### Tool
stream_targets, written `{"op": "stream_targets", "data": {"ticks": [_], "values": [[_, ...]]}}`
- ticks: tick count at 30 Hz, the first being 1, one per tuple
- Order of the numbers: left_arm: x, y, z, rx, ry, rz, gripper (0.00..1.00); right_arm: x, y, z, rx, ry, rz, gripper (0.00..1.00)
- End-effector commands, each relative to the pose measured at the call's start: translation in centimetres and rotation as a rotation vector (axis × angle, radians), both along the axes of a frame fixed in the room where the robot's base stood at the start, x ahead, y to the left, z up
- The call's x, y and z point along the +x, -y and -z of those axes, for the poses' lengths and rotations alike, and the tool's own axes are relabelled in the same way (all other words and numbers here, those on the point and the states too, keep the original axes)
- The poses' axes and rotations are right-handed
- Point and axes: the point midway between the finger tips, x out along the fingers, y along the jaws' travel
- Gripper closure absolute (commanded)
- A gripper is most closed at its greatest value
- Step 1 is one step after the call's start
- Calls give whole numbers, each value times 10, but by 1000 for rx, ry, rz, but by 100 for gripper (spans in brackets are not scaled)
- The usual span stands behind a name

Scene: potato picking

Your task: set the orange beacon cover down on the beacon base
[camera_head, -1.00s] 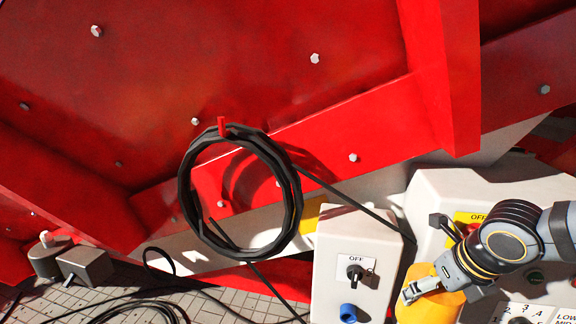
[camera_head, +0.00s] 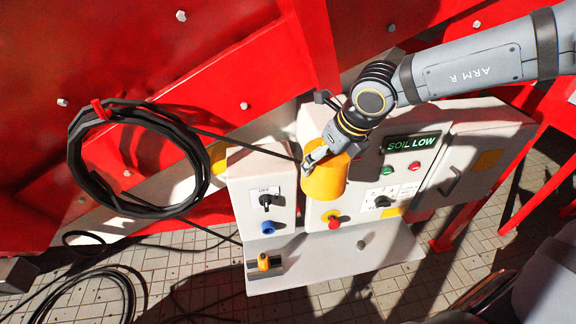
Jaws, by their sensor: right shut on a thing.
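The orange beacon cover (camera_head: 326,181) is a yellow-orange cup shape in front of the control box. My right gripper (camera_head: 312,162) comes in from the upper right and is shut on the cover's upper edge. A small orange piece on a dark mount (camera_head: 264,263) sits on the pale shelf below and to the left of the cover. It may be the beacon base, but I cannot tell for sure. The cover is apart from it. My left gripper is not in view.
The white control box (camera_head: 433,127) has a SOIL LOW display, buttons and knobs. A smaller switch box (camera_head: 252,185) with a blue part stands to its left. A black cable coil (camera_head: 76,160) hangs on the red machine. The right part of the shelf (camera_head: 375,262) is largely clear.

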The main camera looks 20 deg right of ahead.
Motion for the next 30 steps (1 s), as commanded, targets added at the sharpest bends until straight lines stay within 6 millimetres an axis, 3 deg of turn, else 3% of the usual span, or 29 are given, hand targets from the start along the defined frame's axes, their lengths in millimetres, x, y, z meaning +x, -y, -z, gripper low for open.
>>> {"op": "stream_targets", "data": {"ticks": [6,13,18,21,25,30], "values": [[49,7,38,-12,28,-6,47,0,0,62,0,0,0,46],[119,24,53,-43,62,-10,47,0,0,149,0,0,0,46],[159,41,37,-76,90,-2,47,0,0,215,0,0,0,46],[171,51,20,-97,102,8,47,0,0,248,0,1,0,46],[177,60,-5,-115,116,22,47,0,0,279,0,1,0,46],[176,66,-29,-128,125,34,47,0,0,296,0,1,0,46]]}}
